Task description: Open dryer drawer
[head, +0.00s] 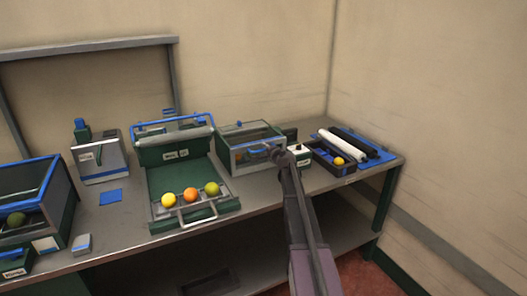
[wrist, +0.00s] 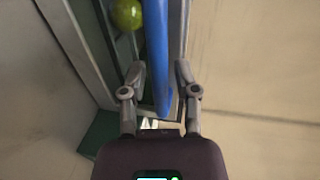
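A grey and green box with a window-like front (head: 252,151) stands right of centre on the bench; it appears to be the dryer, though its label is unreadable. My gripper (head: 281,155) is at its right front side in the head view, where its fingertips are hard to make out. In the wrist view my gripper (wrist: 158,80) is open, its fingers on either side of a blue bar (wrist: 158,45). I cannot tell whether they touch it. A yellow-green fruit (wrist: 127,14) lies beyond the bar, to the left.
A green machine (head: 170,150) stands to the left, its tray with handle (head: 197,214) holding three fruits. A dark tray (head: 322,160) with a yellow fruit (head: 339,161) and rollers (head: 350,142) are to the right. A blue-edged bin (head: 62,195) is at far left.

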